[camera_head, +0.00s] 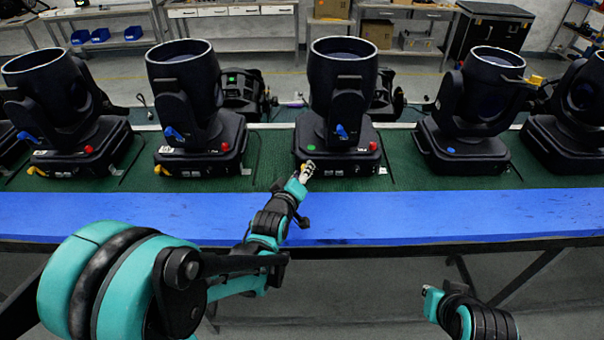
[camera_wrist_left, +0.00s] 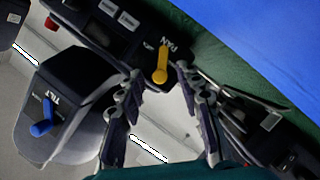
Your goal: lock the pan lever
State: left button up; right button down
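The yellow pan lever (camera_wrist_left: 160,65), beside the word PAN, is on the dark base of the middle par can (camera_head: 342,85). My left gripper (camera_head: 306,170) is at the front left corner of this base and hides the lever in the head view. In the left wrist view my left gripper (camera_wrist_left: 162,100) is open; its fingers are apart, with the lever's end just ahead of the gap. I see no finger touching the lever. A blue tilt lever (camera_wrist_left: 43,128) is on the yoke. My right gripper (camera_head: 432,298) is low at the right, away from the bench; its fingers are unclear.
More par cans stand in a row on the green mat, to the left (camera_head: 190,100) and right (camera_head: 478,105). The blue front strip (camera_head: 420,215) of the bench is bare. A cable (camera_wrist_left: 240,95) lies near the fingers in the wrist view. Workbenches stand far behind.

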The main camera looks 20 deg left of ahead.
pick_arm(q)
grip_shut()
jog(key=shift+d+r+m+p, duration=0.25)
jog(key=shift+d+m+p, duration=0.15)
jog(key=shift+m, duration=0.3)
jog(key=shift+w+d+r+m+g+y+p, duration=0.1)
jog(key=shift+d+m+g+y+p, duration=0.15)
jog(key=shift+m+y, duration=0.2)
jog(key=shift+w+d+m+g+y+p, duration=0.1)
jog(key=shift+m+g+y+p, duration=0.15)
jog(key=shift+m+y, duration=0.15)
jog(key=shift+w+d+m+g+y, duration=0.2)
jog(key=shift+d+m+g+y, duration=0.35)
jog(key=shift+m, duration=0.7)
jog(key=shift+w+d+f+m+y+b, duration=0.1)
jog(key=shift+d+f+m+y+b, duration=0.15)
jog(key=shift+m+y, duration=0.35)
jog(key=shift+w+d+m+y+b, duration=0.15)
jog(key=shift+d+m+y, duration=0.2)
jog(key=shift+m+y, duration=0.2)
jog(key=shift+s+m, duration=0.15)
jog(key=shift+m, duration=0.1)
